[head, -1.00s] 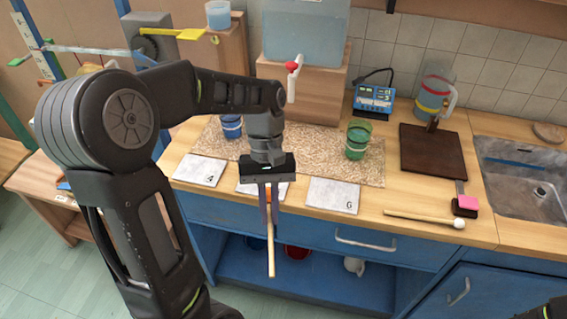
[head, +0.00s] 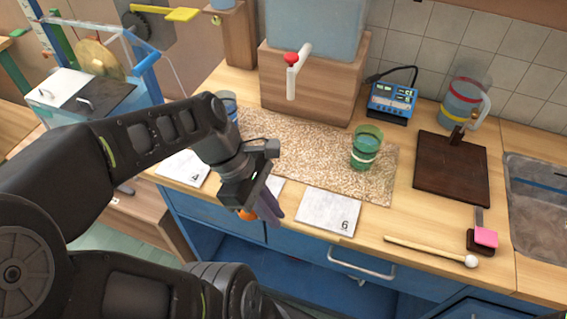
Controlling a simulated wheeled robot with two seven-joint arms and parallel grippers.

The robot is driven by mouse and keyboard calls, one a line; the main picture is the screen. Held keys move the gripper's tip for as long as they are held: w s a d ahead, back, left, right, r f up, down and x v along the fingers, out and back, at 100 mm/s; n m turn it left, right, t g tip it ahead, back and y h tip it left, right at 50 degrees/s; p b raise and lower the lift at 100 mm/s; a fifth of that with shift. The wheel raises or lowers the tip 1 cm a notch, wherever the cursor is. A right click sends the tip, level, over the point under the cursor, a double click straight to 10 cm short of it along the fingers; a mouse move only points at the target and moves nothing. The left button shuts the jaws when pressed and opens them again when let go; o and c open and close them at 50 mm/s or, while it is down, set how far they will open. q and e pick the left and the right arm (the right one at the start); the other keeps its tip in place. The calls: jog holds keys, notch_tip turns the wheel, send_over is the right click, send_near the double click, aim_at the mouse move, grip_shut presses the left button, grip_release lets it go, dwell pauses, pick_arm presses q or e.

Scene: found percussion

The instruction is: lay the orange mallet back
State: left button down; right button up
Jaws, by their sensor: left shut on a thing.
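My left gripper (head: 268,208) is over the front edge of the counter, between the card marked 4 and the card marked 6. It is shut on the orange mallet, whose orange head (head: 247,214) shows beside the fingers. I cannot clearly make out the mallet's handle. My right gripper is not in view. A second mallet with a pale wooden handle and a white head (head: 470,261) lies on the counter at the right.
Cards marked 4 (head: 184,168) and 6 (head: 328,211) lie along the front. A green cup (head: 365,148) stands on the speckled mat (head: 300,158). A dark board (head: 452,168), a pink block (head: 486,237) and a sink (head: 540,200) are to the right.

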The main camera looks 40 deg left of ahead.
pick_arm(q)
jog(key=shift+w, duration=0.1)
jog(key=w+a+p, duration=0.1)
jog(key=w+a, duration=0.1)
jog(key=w, duration=0.3)
jog(key=w+a+p, duration=0.1)
jog(key=w+a, duration=0.1)
jog(key=w, duration=0.4)
jog(key=w+a, duration=0.2)
jog(key=w, duration=0.4)
jog(key=shift+p, duration=0.4)
jog(key=shift+f, duration=1.75)
jog(key=shift+s, duration=0.1)
jog(key=shift+f, duration=0.1)
jog(key=c, duration=2)
grip_release()
jog(key=o, duration=0.5)
